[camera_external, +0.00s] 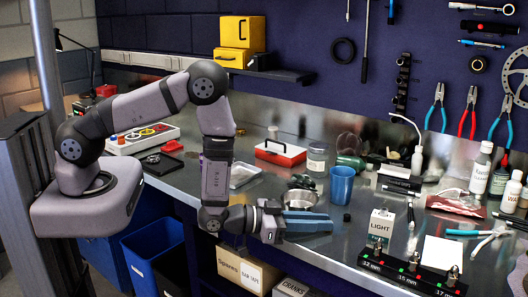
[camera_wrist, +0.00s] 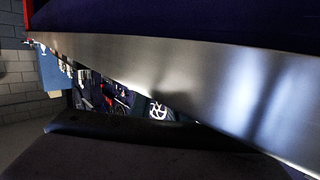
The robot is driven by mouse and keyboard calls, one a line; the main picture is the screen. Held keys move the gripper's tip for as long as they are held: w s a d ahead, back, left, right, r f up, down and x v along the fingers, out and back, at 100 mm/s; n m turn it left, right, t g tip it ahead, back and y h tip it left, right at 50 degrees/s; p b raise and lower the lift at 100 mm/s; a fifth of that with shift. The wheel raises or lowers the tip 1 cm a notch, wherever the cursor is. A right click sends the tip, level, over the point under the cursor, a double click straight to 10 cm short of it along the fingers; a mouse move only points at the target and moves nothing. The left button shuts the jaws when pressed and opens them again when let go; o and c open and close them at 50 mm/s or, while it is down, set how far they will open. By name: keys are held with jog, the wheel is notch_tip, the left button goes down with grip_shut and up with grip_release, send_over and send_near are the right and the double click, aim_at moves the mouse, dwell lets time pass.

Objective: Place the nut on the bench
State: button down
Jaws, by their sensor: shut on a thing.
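My gripper (camera_external: 322,223), with blue fingers, is level and points right at the front edge of the metal bench (camera_external: 335,250). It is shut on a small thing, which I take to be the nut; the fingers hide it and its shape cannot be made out. I cannot tell whether it touches the bench. In the wrist view the bench's metal surface (camera_wrist: 200,85) runs as a slanted band. The dark shape along the bottom of that view hides the fingertips.
A small black piece (camera_external: 347,217) lies just beyond the fingertips. A black rack (camera_external: 408,275) marked with sizes and a LIGHT box (camera_external: 381,225) stand to the right.

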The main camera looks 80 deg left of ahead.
jog(key=shift+f, duration=0.1)
jog(key=shift+f+b, duration=0.1)
jog(key=shift+b, duration=0.2)
jog(key=c, duration=1.7)
grip_release()
jog(key=shift+r+p, duration=0.25)
jog(key=shift+p, duration=0.05)
jog(key=shift+s, duration=0.55)
jog(key=s, duration=0.3)
jog(key=s+r+b, duration=0.1)
jog(key=s, duration=0.4)
jog(key=shift+s+d+r, duration=0.25)
jog(key=shift+s+r, duration=0.15)
jog(key=shift+o, duration=0.4)
jog(key=shift+s+p, duration=0.7)
jog(key=shift+s, duration=0.3)
